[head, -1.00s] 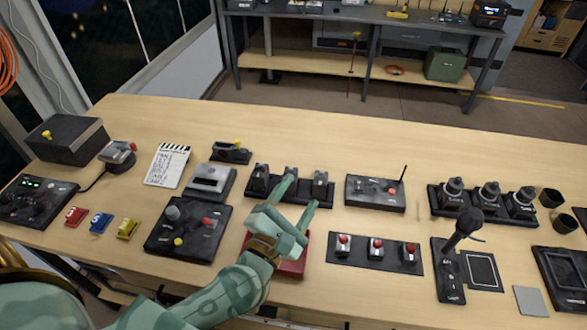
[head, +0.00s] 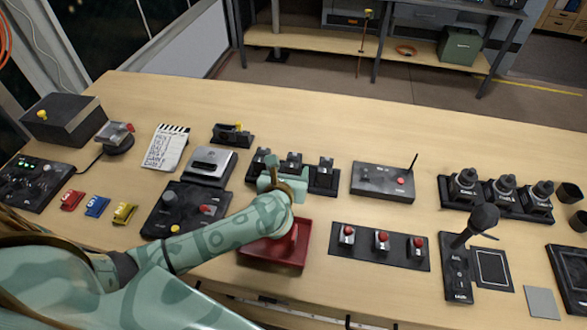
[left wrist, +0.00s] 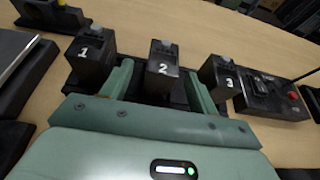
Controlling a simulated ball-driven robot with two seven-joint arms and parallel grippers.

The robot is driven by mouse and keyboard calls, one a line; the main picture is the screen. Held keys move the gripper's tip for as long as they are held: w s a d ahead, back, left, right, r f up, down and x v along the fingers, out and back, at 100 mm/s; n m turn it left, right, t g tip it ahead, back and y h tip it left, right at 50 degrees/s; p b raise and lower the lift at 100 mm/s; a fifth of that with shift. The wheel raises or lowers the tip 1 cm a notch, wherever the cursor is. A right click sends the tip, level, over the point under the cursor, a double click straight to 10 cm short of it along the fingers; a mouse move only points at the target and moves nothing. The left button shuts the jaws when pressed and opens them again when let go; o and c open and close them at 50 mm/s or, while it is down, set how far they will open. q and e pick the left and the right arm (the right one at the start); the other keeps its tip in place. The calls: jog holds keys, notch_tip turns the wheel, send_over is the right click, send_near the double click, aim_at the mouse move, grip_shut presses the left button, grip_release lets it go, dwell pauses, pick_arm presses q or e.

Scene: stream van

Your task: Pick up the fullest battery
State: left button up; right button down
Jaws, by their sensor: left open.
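Three black batteries stand upright in a dark rack (left wrist: 186,97). In the left wrist view they are numbered: battery 1 (left wrist: 90,52) at left, battery 2 (left wrist: 163,65) in the middle, battery 3 (left wrist: 219,75) at right. They also show in the head view as battery 1 (head: 261,158), battery 2 (head: 291,162) and battery 3 (head: 325,168). My left gripper (left wrist: 160,82) is open in front of the rack, one finger on each side of battery 2 in the picture. I cannot tell whether it touches. No charge marks are readable. My right gripper is not in view.
A red tray (head: 268,262) lies under my left forearm. A panel with red-capped switches (head: 380,246) is to its right, a knob box (head: 180,212) to its left. A radio box with antenna (head: 382,183) stands right of the rack. The table behind the rack is clear.

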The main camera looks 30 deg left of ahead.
pick_arm(q)
jog(key=x, duration=0.2)
jog(key=b+x, duration=0.1)
jog(key=x, duration=0.2)
jog(key=shift+d+f, duration=0.1)
jog(key=shift+f, duration=0.3)
jog(key=shift+s, duration=0.15)
jog(key=shift+r, duration=0.1)
jog(key=c, duration=1.3)
jog(key=shift+o, duration=0.2)
